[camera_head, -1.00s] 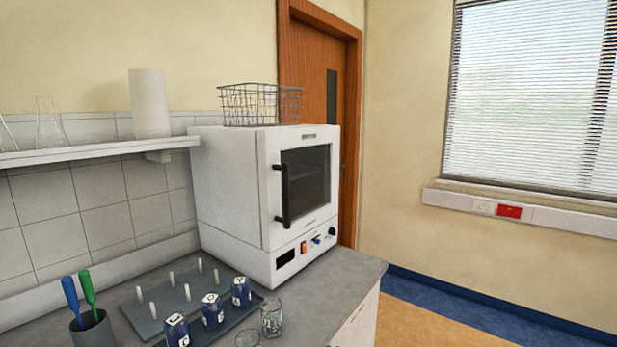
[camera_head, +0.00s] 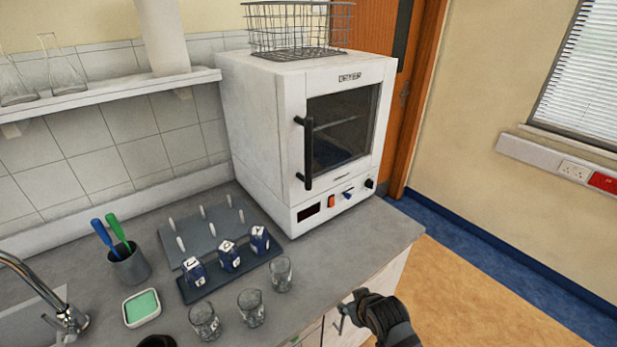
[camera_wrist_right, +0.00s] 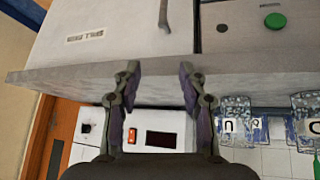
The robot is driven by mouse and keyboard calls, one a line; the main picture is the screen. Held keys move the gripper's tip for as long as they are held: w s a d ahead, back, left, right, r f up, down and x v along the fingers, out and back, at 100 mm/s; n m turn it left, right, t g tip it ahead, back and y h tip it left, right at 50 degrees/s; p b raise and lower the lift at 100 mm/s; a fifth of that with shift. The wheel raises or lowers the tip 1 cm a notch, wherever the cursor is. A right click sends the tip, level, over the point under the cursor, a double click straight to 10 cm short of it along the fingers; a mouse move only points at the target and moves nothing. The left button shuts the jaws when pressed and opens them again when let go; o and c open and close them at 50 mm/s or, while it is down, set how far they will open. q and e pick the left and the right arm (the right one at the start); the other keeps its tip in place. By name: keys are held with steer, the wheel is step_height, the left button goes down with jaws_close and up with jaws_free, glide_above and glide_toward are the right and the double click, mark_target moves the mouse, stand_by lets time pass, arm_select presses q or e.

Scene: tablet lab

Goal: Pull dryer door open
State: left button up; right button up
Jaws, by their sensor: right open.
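The dryer (camera_head: 262,130) is a white box oven on the grey bench in the head view. Its door (camera_head: 350,170) has a dark window and looks shut. A black vertical handle (camera_head: 308,155) is on the door's left side. My right gripper (camera_head: 362,308) is at the bottom of the head view, by the bench's front edge, below and apart from the handle. In the right wrist view its two fingers (camera_wrist_right: 160,92) are spread with nothing between them. The dryer's front panel (camera_wrist_right: 160,130) shows beyond them. A dark shape at the head view's bottom edge may be my left gripper (camera_head: 156,341).
A wire basket (camera_head: 298,28) stands on the dryer. Blue-labelled bottles on a dark tray (camera_head: 205,292), glass beakers (camera_head: 251,307), a pegged rack (camera_head: 205,235) and a tool cup (camera_head: 130,265) stand left of the dryer. The drawer front (camera_wrist_right: 100,25) is close to the right gripper.

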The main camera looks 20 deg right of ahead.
step_height(320, 180, up, 8)
steer(key=w+r+t, duration=0.1)
steer(key=w, duration=0.1)
steer(key=t+y+p, duration=0.2)
steer(key=t+y, duration=0.1)
steer(key=t, duration=0.7)
glide_toward(311, 151)
steer(key=r, duration=0.1)
steer(key=shift+n, duration=0.4)
steer(key=w+p, duration=0.1)
steer(key=w, duration=0.2)
steer(key=w+a+p, duration=0.1)
steer(key=w, duration=0.3)
steer(key=w+a+p, duration=0.1)
steer(key=w, duration=0.3)
steer(key=shift+f, duration=0.1)
arm_select(q)
step_height(311, 151, up, 6)
steer(key=shift+w+d, duration=0.2)
steer(key=shift+d, duration=0.1)
arm_select(e)
steer(key=shift+c, duration=0.4)
jaws_close()
arm_select(q)
steer(key=shift+d, duration=0.1)
arm_select(e)
steer(key=shift+d+f, duration=0.1)
steer(key=shift+f, duration=0.05)
